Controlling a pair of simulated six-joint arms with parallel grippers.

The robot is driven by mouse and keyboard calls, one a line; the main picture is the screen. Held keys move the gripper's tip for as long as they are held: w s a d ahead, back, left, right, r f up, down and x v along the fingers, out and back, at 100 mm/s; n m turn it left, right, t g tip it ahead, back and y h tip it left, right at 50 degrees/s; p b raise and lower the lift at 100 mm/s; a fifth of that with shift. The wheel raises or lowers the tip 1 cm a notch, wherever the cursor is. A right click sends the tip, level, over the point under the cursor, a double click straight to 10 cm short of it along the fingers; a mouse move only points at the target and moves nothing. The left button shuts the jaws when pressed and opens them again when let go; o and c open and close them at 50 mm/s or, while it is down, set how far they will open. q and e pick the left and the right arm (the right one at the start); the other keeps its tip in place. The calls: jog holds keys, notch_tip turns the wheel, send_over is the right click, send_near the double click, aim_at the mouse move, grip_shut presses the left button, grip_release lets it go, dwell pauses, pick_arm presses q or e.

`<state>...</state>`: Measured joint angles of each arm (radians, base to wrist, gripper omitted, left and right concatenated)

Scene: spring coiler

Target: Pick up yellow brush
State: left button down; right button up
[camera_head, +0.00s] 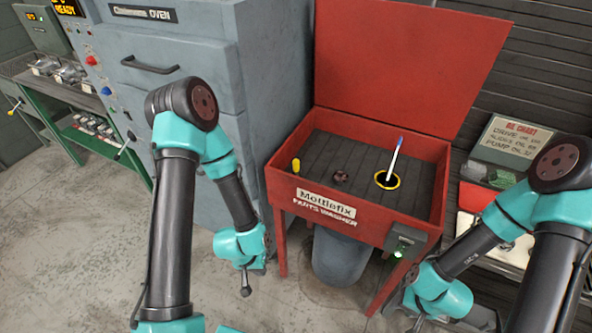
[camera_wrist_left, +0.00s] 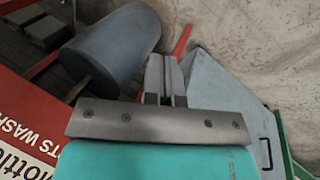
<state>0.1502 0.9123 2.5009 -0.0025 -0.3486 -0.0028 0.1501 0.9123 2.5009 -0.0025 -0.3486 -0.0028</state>
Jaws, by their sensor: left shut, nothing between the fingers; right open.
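A small yellow piece (camera_head: 296,165), probably part of the yellow brush, shows at the left inner side of the red parts washer (camera_head: 350,222); the rest of it is unclear. A white and blue stick-like tool (camera_head: 395,157) stands tilted in a yellow-ringed drain opening (camera_head: 387,181). My left gripper (camera_head: 245,283) hangs outside the washer, low to its left, apart from the yellow piece. The left wrist view shows its fingers (camera_wrist_left: 165,75) together and empty. My right gripper (camera_head: 419,322) is low at the bottom edge, right of the washer, open and only partly visible.
The washer's red lid (camera_head: 400,65) stands raised behind the basin. A small brown object (camera_head: 340,177) lies inside. A grey drum (camera_head: 340,256) stands underneath, also in the left wrist view (camera_wrist_left: 112,45).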

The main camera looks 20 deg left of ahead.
pick_arm(q)
jog(key=c, duration=1.8)
grip_release()
jog(key=o, duration=1)
jog(key=shift+w, duration=0.1)
